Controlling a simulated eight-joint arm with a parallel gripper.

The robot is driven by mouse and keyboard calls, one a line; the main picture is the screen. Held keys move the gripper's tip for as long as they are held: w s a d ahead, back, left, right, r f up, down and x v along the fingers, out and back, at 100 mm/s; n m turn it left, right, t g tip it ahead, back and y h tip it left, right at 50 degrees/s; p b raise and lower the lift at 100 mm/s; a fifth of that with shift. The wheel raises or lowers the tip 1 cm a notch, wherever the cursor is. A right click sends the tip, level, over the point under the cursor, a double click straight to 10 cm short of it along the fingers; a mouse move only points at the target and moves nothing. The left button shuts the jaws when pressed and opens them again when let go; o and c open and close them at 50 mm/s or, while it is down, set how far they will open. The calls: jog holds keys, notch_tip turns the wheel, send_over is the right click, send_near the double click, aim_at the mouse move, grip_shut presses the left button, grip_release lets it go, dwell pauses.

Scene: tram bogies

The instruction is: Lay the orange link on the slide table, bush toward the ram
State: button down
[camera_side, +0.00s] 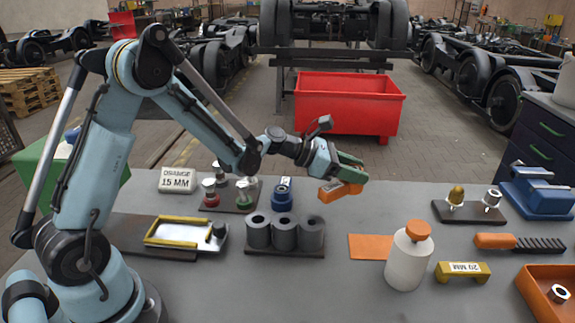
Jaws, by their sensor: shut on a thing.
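My gripper (352,174), with green fingers, is shut on an orange piece, which looks like the orange link (334,192). It holds the piece in the air above the back middle of the bench, apart from the bench top. The fingers hide part of the piece, and I cannot tell which end carries the bush. A pale metal plate with yellow edging (182,233), at the left of the bench, looks like the slide table. A dark round part (218,231) stands at its right end; I cannot tell whether this is the ram.
Dark cylinders (284,235) stand mid-bench, with a blue part (283,194) behind. Right are an orange-capped bottle (406,262), a yellow 20 MM block (462,272), a file (520,243), a blue vise (540,190) and an orange tray (538,300).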

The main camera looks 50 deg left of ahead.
jog(key=w+a+f, duration=0.2)
jog(key=a, duration=0.1)
jog(key=w+a+f, duration=0.1)
jog(key=a, duration=0.1)
jog(key=shift+f, duration=0.3)
jog(key=shift+s+f, duration=0.1)
jog(key=shift+f, duration=1.85)
jog(key=c, duration=0.5)
grip_release()
jog(key=shift+f, duration=0.15)
jog(key=shift+c, duration=0.2)
